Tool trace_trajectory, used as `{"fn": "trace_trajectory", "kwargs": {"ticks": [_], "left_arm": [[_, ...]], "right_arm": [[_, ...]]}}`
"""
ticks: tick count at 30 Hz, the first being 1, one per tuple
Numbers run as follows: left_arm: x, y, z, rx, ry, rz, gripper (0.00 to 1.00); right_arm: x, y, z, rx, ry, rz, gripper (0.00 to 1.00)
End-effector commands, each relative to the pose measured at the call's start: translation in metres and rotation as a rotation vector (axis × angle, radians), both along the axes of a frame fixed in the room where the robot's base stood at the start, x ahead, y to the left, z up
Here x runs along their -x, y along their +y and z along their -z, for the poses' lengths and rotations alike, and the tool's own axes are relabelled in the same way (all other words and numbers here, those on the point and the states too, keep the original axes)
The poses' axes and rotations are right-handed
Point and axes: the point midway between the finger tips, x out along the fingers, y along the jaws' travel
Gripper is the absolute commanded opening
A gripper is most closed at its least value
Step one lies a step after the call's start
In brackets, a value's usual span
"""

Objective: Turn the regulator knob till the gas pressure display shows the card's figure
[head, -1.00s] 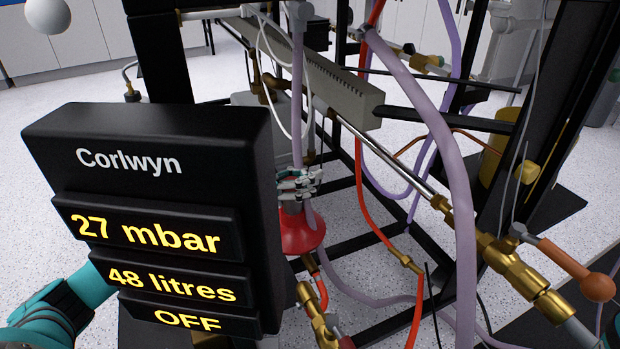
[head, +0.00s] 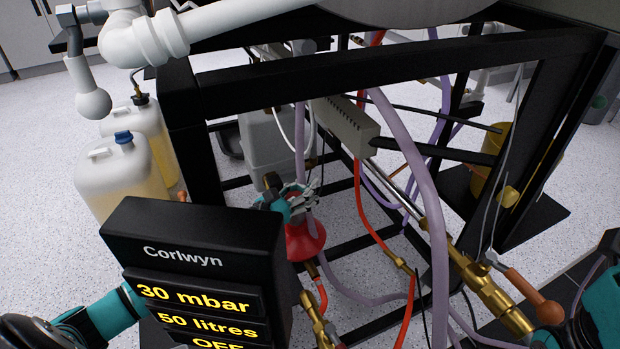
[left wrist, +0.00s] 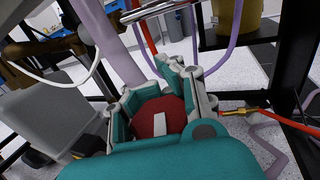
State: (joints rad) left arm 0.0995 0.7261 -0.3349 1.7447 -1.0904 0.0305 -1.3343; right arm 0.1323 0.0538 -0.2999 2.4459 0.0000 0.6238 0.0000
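The black Corlwyn display (head: 195,250) stands at the lower left of the head view. Its lit lines read 30 mbar, 50 litres and OFF. The red regulator (head: 305,242) is right of it, inside the black frame. Finger contact cannot be told. I see no card.
Black frame bars (head: 400,62) surround the regulator. A lilac hose (head: 415,175), a red hose (head: 360,205) and brass fittings (head: 490,285) run right of it. An orange-handled valve (head: 535,298) is at lower right. Pale jugs (head: 118,180) stand at left.

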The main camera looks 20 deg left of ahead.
Motion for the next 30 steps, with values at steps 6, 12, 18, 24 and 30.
{"fn": "trace_trajectory", "kwargs": {"ticks": [6,12,18,24,30], "left_arm": [[0.0006,0.0024,0.0031,-0.006,0.003,-0.02,0.0],[0.0007,0.0022,0.0033,-0.006,0.003,-0.019,0.03],[0.0005,0.002,0.0028,-0.004,0.003,-0.018,0.29],[0.0002,0.0013,0.0015,-0.002,0.001,-0.017,0.51],[0.0002,0.0009,0.0009,-0.001,0.001,-0.016,0.51]], "right_arm": [[-0.0009,-0.0003,0.0027,-0.001,0.011,-0.001,0.4],[-0.0009,-0.0002,0.0026,0.0,0.01,-0.001,0.4],[-0.0008,-0.0002,0.0025,0.0,0.01,-0.001,0.4],[-0.0008,-0.0001,0.0026,0.0,0.01,-0.001,0.4],[-0.0009,-0.0002,0.002,0.0,0.01,-0.001,0.4]]}}
